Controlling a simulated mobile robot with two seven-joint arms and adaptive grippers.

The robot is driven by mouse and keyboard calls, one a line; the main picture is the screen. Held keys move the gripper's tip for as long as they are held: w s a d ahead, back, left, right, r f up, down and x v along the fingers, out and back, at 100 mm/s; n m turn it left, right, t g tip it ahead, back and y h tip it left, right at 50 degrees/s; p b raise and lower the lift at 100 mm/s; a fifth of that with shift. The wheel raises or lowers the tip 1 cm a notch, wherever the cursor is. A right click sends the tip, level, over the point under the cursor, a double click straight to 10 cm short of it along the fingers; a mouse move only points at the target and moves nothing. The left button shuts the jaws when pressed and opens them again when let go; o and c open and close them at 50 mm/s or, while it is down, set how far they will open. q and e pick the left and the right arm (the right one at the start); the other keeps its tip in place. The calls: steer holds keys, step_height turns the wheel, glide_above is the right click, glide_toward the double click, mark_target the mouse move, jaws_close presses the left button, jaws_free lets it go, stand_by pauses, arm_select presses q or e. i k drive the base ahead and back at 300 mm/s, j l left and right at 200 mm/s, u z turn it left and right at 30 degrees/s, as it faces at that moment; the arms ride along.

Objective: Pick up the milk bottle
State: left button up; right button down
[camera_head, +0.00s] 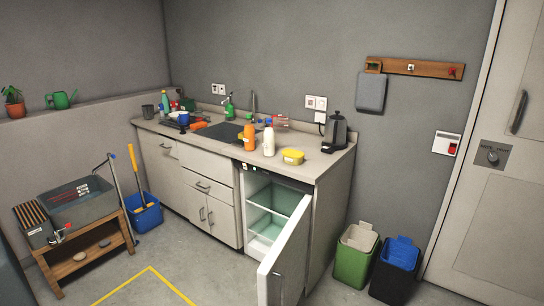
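A white milk bottle (269,139) stands upright on the kitchen counter (313,168), near its front edge. An orange bottle (249,135) stands just left of it, and a round yellow container (293,156) sits to its right. Neither of my grippers shows in the head view.
The fridge door (287,258) hangs open into the floor space below the bottle. Green (353,262) and black (394,275) bins stand right of the counter. Open floor lies in front of the cabinets.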

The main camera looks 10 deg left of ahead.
mark_target(269, 134)
steer(key=i+j+u, duration=0.3)
steer(key=u, duration=0.2)
steer(key=i+j+u, duration=0.35)
steer(key=u, duration=0.15)
steer(key=i+j+u, duration=0.1)
steer(key=i+u, duration=0.35)
steer(key=i+j+z, duration=0.1)
steer(key=i, duration=0.35)
steer(key=i+j, duration=0.15)
steer(key=i, duration=0.25)
steer(key=i+j+z, duration=0.15)
steer(key=i, duration=0.3)
steer(key=i+z, duration=0.2)
steer(key=z, duration=0.2)
steer(key=i+z, duration=0.15)
steer(key=z, duration=0.25)
steer(key=i+j+z, duration=0.1)
steer(key=z, duration=0.3)
steer(key=i+j+z, duration=0.2)
steer(key=z, duration=0.2)
steer(key=i+j+z, duration=0.1)
steer(key=z, duration=0.4)
steer(key=i+j+z, duration=0.2)
steer(key=z, duration=0.3)
steer(key=i+j+z, duration=0.15)
steer(key=z, duration=0.3)
steer(key=k+j, duration=0.05)
steer(key=j, duration=0.05)
